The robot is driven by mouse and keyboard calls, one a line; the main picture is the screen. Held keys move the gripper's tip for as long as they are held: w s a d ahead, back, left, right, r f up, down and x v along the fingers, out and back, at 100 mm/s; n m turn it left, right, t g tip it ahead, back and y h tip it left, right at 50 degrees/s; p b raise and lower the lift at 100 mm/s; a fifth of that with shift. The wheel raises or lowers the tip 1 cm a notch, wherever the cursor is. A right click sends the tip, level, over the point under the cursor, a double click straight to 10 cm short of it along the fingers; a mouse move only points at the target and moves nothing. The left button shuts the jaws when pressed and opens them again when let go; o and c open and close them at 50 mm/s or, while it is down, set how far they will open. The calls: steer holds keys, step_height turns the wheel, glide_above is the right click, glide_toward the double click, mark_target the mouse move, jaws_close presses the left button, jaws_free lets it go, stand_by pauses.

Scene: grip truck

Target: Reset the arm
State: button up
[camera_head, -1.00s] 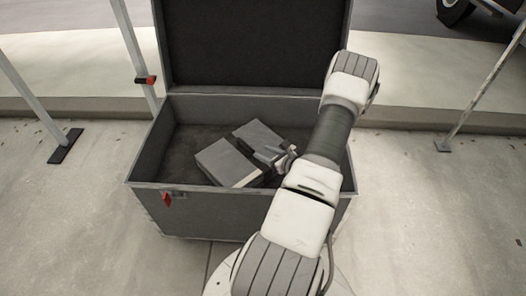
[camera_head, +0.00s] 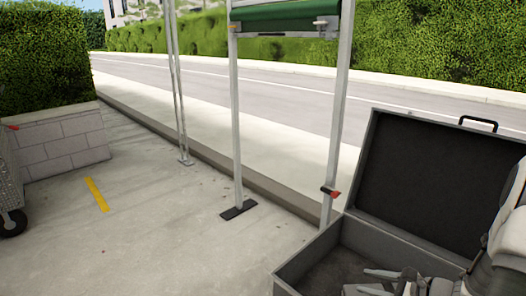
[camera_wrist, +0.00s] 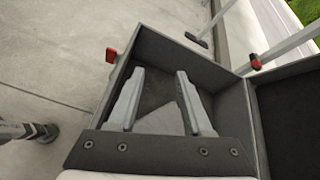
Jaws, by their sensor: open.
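My gripper (camera_head: 356,280) is at the lower right of the head view, over the open grey case (camera_head: 310,252). In the wrist view, the two fingers of my gripper (camera_wrist: 160,72) are spread apart with no object clearly held between them. The case (camera_wrist: 233,100) surrounds them in that view, its dark inside below. A grey patch lies between the fingers; I cannot tell whether it is a box or the case floor. My arm shows only partly at the right edge of the head view.
The raised case lid (camera_head: 435,175) stands behind my gripper. A metal frame with a green roll (camera_head: 285,17) and upright posts (camera_head: 237,130) stands left of the case. A block wall (camera_head: 60,147) is at far left. The concrete floor (camera_head: 160,245) between is mostly clear.

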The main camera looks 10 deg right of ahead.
steer(key=s+a+r+n+g+h, duration=0.4)
steer(key=s+a+r+n+g, duration=0.4)
steer(key=s+a+r+n, duration=0.8)
steer(key=s+a+r+n+t+h+p, duration=0.1)
steer(key=r+n+p, duration=0.3)
steer(key=r+p, duration=0.8)
steer(key=a+r+n+t+h+p, duration=0.2)
steer(key=r+n+p, duration=0.2)
steer(key=r+p, duration=0.8)
step_height(320, 180, up, 8)
steer(key=shift+s+r+t+p, duration=0.15)
steer(key=shift+s+t+p, duration=0.25)
